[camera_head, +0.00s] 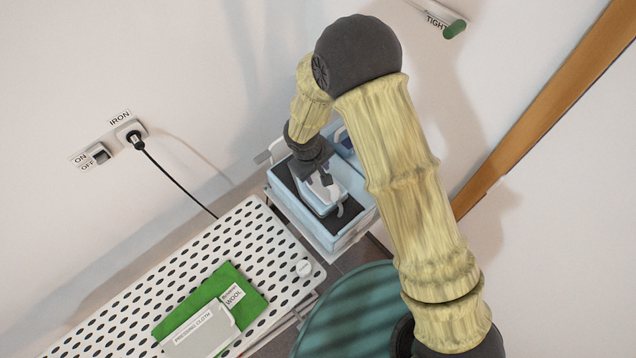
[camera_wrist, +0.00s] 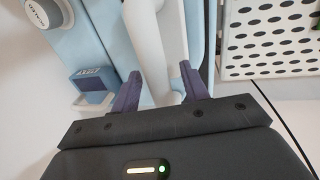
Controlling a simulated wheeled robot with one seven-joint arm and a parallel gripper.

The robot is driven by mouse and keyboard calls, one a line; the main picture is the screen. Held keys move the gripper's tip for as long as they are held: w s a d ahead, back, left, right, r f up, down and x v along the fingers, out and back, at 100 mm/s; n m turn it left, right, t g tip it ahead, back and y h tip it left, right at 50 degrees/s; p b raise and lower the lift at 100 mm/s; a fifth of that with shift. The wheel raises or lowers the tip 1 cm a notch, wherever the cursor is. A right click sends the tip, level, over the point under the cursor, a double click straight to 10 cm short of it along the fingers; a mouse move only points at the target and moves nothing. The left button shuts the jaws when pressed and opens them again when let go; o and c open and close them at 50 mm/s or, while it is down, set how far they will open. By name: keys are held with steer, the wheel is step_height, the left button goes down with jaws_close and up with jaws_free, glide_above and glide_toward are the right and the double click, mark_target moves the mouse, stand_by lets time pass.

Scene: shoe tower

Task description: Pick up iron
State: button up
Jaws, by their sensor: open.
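The iron (camera_head: 332,197), pale blue and white, sits on the dark top of a light blue base (camera_head: 352,232) beside the ironing board. My gripper (camera_head: 324,181) is over it from above. In the wrist view, my gripper (camera_wrist: 160,88) is open, with its two purple fingers on either side of a white bar that looks like the iron's handle (camera_wrist: 163,45). The handle reaches between the fingers; I cannot tell whether either finger touches it. My gripper and wrist hide part of the iron in the head view.
The white perforated ironing board (camera_head: 212,247) lies to the left, with a green cloth (camera_head: 243,291) and a grey pressing cloth (camera_head: 205,333) on it. A black cord (camera_head: 175,181) runs down from the wall plug (camera_head: 134,138). A wall stands close behind the base.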

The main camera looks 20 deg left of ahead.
steer(key=shift+f+b, duration=0.25)
steer(key=shift+b, duration=0.2)
stand_by(0.6)
steer(key=shift+c, duration=0.5)
jaws_close()
stand_by(1.0)
